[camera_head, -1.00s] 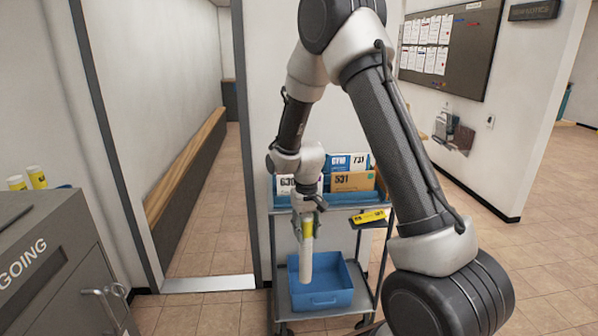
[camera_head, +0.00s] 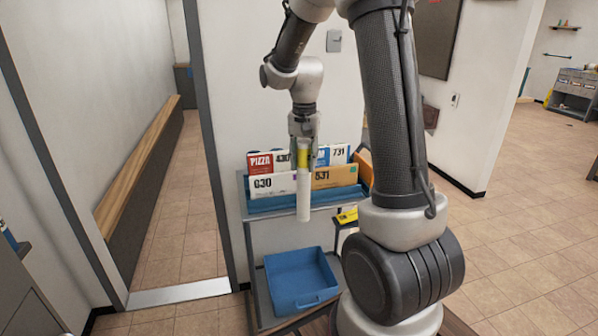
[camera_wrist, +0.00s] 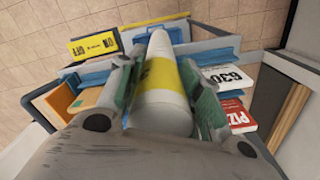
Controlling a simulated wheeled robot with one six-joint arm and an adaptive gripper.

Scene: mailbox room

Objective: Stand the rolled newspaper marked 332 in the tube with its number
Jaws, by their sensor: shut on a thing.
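A white rolled newspaper (camera_head: 303,195) with a yellow band hangs upright from my gripper (camera_head: 303,148) in the head view. My gripper is shut on it near its upper, banded end. The newspaper also shows between the fingers in the wrist view (camera_wrist: 162,85), where the yellow band is plain. I cannot read a number on the band. The roll's lower end hangs free in front of the cart (camera_head: 247,208). No tube can be made out in these views.
The cart's upper tray holds upright mail, including pieces marked 630 (camera_head: 272,185) and 531 (camera_head: 325,178). A blue bin (camera_head: 300,282) sits on its lower shelf. A yellow label (camera_head: 347,216) is at its right side. A wooden-topped bench (camera_head: 140,170) runs along the left wall.

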